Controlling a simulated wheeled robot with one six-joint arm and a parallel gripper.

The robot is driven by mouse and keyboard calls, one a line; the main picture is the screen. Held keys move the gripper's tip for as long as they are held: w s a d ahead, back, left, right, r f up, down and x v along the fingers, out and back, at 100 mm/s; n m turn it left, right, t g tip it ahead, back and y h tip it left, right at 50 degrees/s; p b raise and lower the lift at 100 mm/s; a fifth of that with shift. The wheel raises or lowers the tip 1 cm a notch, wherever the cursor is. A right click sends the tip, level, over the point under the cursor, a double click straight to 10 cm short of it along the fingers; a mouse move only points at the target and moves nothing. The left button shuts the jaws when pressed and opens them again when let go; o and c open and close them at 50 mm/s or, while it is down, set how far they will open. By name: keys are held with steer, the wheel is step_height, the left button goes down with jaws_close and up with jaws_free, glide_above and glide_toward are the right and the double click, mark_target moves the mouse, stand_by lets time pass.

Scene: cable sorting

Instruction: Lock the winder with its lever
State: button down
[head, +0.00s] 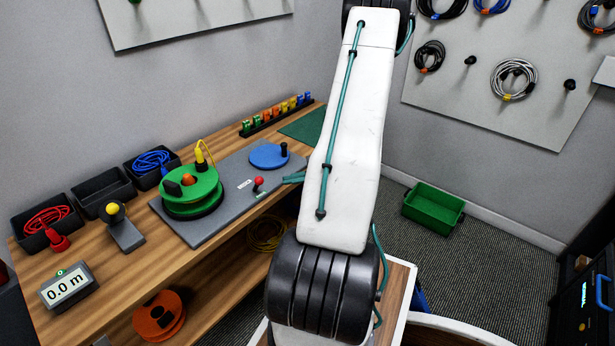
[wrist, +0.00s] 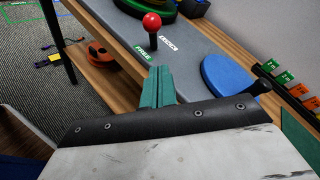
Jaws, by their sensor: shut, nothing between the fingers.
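The winder has a grey base plate (head: 212,228) on the bench, a green reel (head: 192,192) at its left and a blue disc (head: 268,155) with a black handle at its right. Its lever has a red knob (head: 258,181) on a dark stem; the knob also shows in the wrist view (wrist: 152,20). A green FREE label (wrist: 145,54) and a white LOCK label (wrist: 168,46) lie near the lever's foot. I cannot tell which the lever is set to. My gripper (wrist: 160,75), with teal fingers, is shut and empty, close to the lever and apart from it.
Black bins (head: 103,187), a yellow-knobbed stand (head: 126,232) and a meter reading 0.0 m (head: 69,287) are to the left. Coloured clips (head: 277,115) line the bench's back. A green crate (head: 433,206) sits on the floor.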

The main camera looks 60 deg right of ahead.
mark_target(257, 185)
steer(key=shift+w+a+r, duration=0.3)
steer(key=shift+w+a, duration=0.55)
steer(key=shift+w, duration=0.15)
steer(key=shift+w+a+r, duration=0.25)
steer(key=shift+w+a, duration=0.6)
steer(key=shift+w, duration=0.1)
steer(key=shift+d+r, duration=0.1)
